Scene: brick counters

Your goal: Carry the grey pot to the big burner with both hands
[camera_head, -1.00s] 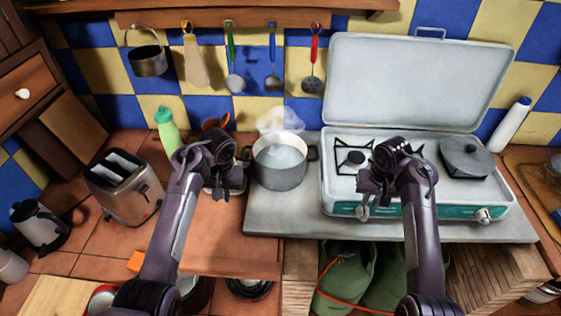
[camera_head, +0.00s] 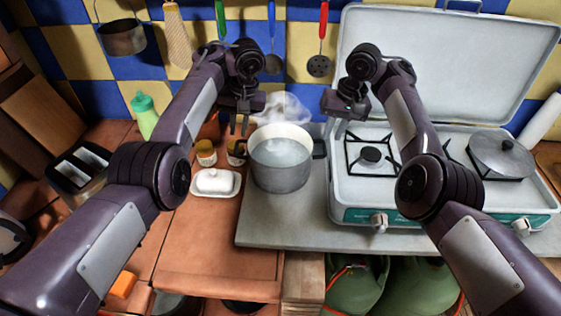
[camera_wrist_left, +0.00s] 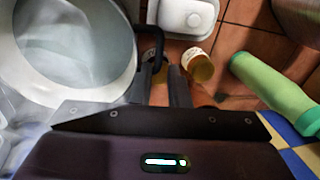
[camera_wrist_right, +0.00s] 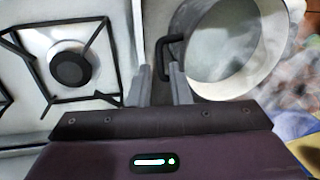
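The grey pot (camera_head: 281,178) stands upright on the grey slab left of the stove, with pale liquid and steam. Its two dark handles point left and right. The stove's left burner (camera_head: 370,157) is bare; it also shows in the right wrist view (camera_wrist_right: 70,68). My left gripper (camera_head: 239,126) is open above the pot's left handle (camera_wrist_left: 150,48), its fingers apart and empty. My right gripper (camera_head: 336,127) is open above and beside the right handle (camera_wrist_right: 168,55), which lies just ahead of its fingertips. Neither gripper visibly grips a handle.
A lidded pan (camera_head: 500,156) covers the stove's right burner. The stove lid (camera_head: 450,60) stands open behind. A white butter dish (camera_head: 215,183) and small jars (camera_head: 206,152) sit left of the pot. A green bottle (camera_head: 143,115) stands further left.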

